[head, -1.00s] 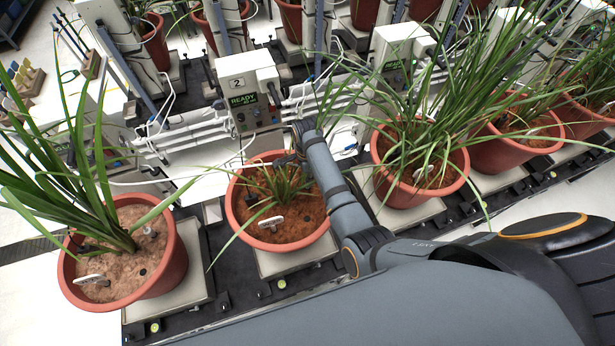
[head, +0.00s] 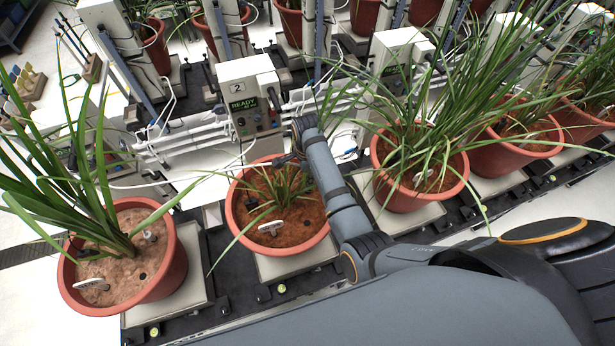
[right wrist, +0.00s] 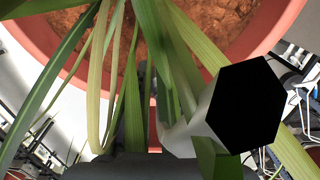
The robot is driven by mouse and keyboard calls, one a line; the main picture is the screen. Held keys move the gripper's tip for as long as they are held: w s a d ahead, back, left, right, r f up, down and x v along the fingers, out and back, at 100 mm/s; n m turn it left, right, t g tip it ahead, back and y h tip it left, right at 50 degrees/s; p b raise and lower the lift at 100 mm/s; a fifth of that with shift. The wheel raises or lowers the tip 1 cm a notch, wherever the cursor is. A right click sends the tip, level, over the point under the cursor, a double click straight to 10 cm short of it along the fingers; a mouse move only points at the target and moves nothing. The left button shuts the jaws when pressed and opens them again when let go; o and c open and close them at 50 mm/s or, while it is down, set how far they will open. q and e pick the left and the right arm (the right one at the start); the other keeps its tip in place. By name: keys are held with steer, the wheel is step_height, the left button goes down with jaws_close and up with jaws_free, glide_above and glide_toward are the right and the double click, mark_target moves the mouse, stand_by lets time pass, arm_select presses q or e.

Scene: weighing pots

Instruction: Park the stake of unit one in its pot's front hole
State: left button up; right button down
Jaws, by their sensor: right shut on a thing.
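My right gripper (head: 287,160) is at the back rim of the middle pot (head: 236,222), among the leaves, and small in the head view. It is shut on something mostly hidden. In the right wrist view, a pale tube-like piece (right wrist: 185,132) with a black six-sided end rises beside the jaws. I cannot tell whether it belongs to the stake. The left pot (head: 172,278) has pale soil, a dark hole (head: 143,276) near its front and a grey probe-like piece (head: 150,236). The middle pot has brown soil and a dark upright piece (head: 251,203). My left gripper is out of view.
A white box (head: 247,82) marked 2, reading READY, stands behind the middle pot. I read no number for the left pot. White labels stand in the left pot (head: 90,283) and middle pot (head: 270,227). A leafy right pot (head: 405,195) stands close to my arm.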

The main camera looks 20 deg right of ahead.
steer(key=shift+r, duration=0.1)
steer(key=shift+a+r, duration=0.15)
steer(key=shift+r, duration=3.35)
steer(key=shift+w, duration=0.15)
